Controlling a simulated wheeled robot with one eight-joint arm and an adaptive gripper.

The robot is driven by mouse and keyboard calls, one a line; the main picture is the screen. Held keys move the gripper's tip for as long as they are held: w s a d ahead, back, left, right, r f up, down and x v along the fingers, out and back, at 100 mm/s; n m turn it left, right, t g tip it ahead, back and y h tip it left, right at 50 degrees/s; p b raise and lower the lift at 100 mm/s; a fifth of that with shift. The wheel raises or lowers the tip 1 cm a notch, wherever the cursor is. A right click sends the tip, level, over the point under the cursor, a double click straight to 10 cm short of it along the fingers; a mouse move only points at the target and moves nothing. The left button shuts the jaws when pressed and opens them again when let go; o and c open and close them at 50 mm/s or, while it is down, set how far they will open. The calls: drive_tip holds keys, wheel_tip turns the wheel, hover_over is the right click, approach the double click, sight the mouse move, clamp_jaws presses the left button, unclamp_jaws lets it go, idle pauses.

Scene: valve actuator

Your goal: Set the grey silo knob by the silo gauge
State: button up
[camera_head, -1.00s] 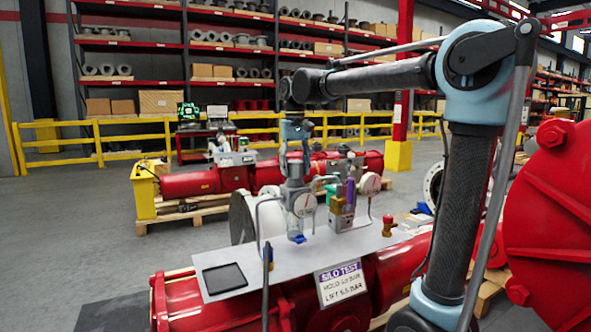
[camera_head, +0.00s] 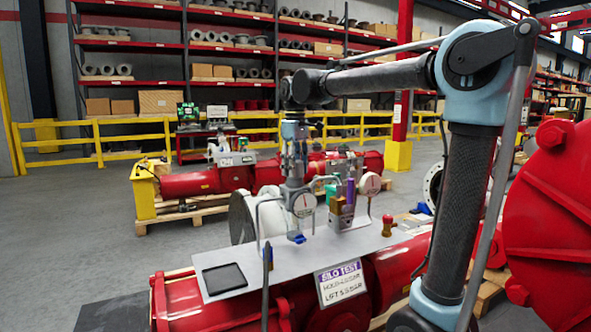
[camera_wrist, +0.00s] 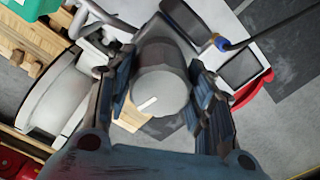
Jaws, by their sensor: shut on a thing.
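The grey silo knob (camera_wrist: 158,82) is a round cylinder with a white line on its face, pointing toward the lower left in the wrist view. My gripper (camera_wrist: 160,92) has one finger on each side of it and is shut on it. In the head view my gripper (camera_head: 293,162) comes down from above onto the knob, which is mostly hidden by the fingers.
The grey panel (camera_head: 330,246) carries a black pad (camera_head: 223,277), a second gauge (camera_head: 370,184), a purple-topped brass fitting (camera_head: 349,195) and a red-and-brass fitting (camera_head: 387,226). Pipes rise close to the gripper. A large red flange (camera_head: 555,220) stands at right.

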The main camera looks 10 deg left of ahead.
drive_tip(key=shift+d, duration=0.15)
idle(0.3)
drive_tip(key=o, duration=1.1)
drive_tip(key=shift+c, duration=0.2)
drive_tip(key=shift+r, duration=0.1)
wheel_tip(320, 180, up, 12)
drive_tip(key=shift+w, duration=0.1)
